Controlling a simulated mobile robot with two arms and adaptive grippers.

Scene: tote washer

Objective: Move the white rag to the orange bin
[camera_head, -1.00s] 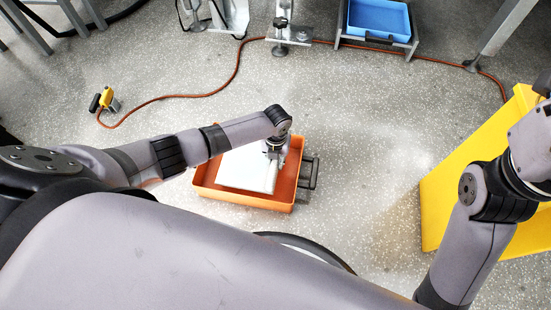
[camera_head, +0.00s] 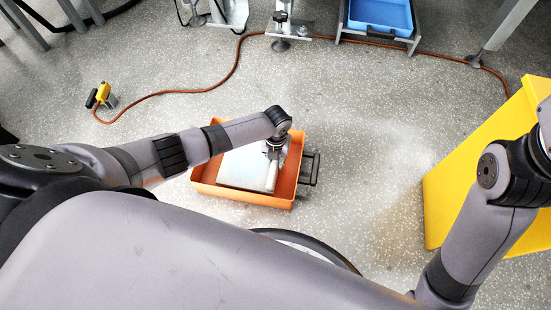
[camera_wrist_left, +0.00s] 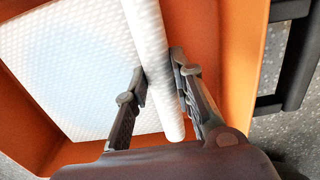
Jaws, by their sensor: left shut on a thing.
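The orange bin (camera_head: 205,188) stands on the floor below my left arm, its open top facing up. A white textured rag (camera_wrist_left: 75,75) lies inside the bin's outline as a flat sheet with a rolled or folded edge; it also shows in the head view (camera_head: 243,168). My left gripper (camera_wrist_left: 160,87) is shut on the white roll, one finger on each side. In the head view the left gripper (camera_head: 275,153) is over the right part of the bin. Whether the rag touches the bin floor, I cannot tell. My right arm is at the right; its gripper is out of view.
A yellow container (camera_head: 440,200) stands at the right near my right arm. A blue tray (camera_head: 380,15) on a grey frame stands at the back. An orange cable (camera_head: 233,72) crosses the floor to a yellow tool (camera_head: 102,93). Floor around the bin is mostly clear.

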